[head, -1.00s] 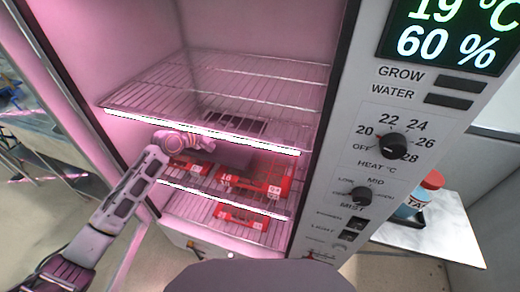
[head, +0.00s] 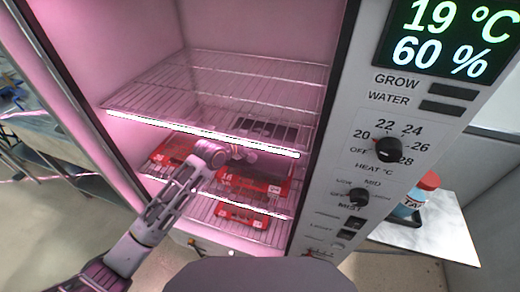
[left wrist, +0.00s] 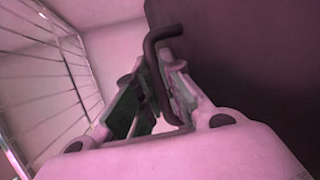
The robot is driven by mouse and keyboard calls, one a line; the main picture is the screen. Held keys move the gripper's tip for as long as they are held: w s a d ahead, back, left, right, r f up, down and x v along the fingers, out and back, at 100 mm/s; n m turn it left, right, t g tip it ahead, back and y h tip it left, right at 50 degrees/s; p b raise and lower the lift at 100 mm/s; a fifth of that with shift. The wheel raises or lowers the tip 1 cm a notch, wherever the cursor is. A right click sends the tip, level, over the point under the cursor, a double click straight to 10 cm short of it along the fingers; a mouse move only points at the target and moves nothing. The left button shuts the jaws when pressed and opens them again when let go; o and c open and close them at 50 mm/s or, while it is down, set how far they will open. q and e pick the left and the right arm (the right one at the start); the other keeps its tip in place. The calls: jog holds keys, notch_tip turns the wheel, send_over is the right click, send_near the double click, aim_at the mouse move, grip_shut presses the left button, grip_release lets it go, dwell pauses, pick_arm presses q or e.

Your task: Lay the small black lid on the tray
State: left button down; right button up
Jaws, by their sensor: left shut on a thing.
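My left gripper (head: 243,153) reaches into the lit cabinet, just under the upper wire shelf. In the left wrist view its fingers (left wrist: 158,95) are shut on the bent handle of the dark lid (left wrist: 245,55). The lid (head: 270,129) shows in the head view through the wires of the upper shelf. It is held over the back of a red tray (head: 262,186) on the middle shelf. I cannot tell whether lid and tray touch. Another red tray (head: 165,154) is at left on that shelf, partly behind my arm. My right gripper is not in view.
The upper wire shelf (head: 190,85) is empty, with a bright front bar close above my gripper. A third red tray (head: 243,217) lies on the lower shelf. The control panel (head: 375,120) stands right of the opening.

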aim_at(260, 150)
pick_arm(q)
jog(key=shift+f, duration=1)
jog(key=shift+f, duration=0.1)
notch_tip(260, 150, down, 4)
jog(key=shift+r, duration=0.15)
jog(key=shift+d+f, duration=0.15)
jog(key=shift+f, duration=0.35)
jog(key=shift+f, duration=0.1)
jog(key=c, duration=1.5)
grip_release()
jog(key=shift+c, duration=0.2)
jog(key=shift+f, duration=0.1)
jog(key=shift+s, duration=0.1)
jog(key=shift+r+v, duration=0.2)
jog(key=shift+v, duration=5.8)
